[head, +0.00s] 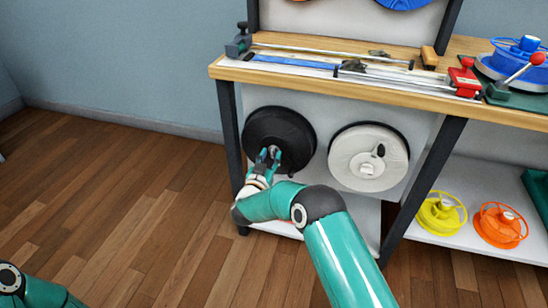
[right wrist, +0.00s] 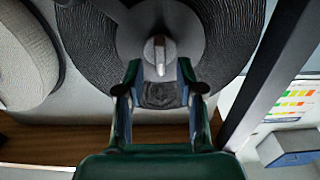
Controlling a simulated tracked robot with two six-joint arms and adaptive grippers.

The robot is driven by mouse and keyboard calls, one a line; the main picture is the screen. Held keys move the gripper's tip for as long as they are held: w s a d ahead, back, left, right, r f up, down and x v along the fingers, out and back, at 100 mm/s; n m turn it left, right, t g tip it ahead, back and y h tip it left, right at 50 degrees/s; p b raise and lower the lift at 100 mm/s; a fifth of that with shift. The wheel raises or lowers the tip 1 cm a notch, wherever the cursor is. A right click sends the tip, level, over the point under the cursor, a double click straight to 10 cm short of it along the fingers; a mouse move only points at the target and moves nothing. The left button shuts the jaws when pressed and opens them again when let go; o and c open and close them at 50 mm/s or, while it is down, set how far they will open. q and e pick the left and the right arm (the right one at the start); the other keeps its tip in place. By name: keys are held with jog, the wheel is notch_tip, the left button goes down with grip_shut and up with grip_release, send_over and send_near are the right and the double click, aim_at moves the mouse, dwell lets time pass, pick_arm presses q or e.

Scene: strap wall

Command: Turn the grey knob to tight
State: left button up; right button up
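A black ribbed reel (head: 285,130) hangs on the light panel under the bench top, left of a white reel (head: 352,150). My right gripper (head: 269,155) is in front of the black reel's middle. Its two fingers (right wrist: 159,70) are apart, one on each side of the knob, with gaps visible. Whether the fingertips reach past the knob's end is hard to tell. Of my left arm only a link shows; its gripper is out of view.
The white reel has a crank with a black grip (head: 381,150). The wooden bench top (head: 455,85) overhangs both reels. A dark leg (head: 228,125) stands close left of the black reel. Yellow (head: 440,213) and orange (head: 499,225) spools lie on the lower right shelf.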

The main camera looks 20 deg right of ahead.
jog(key=shift+w+d, duration=0.25)
jog(key=shift+w, duration=0.15)
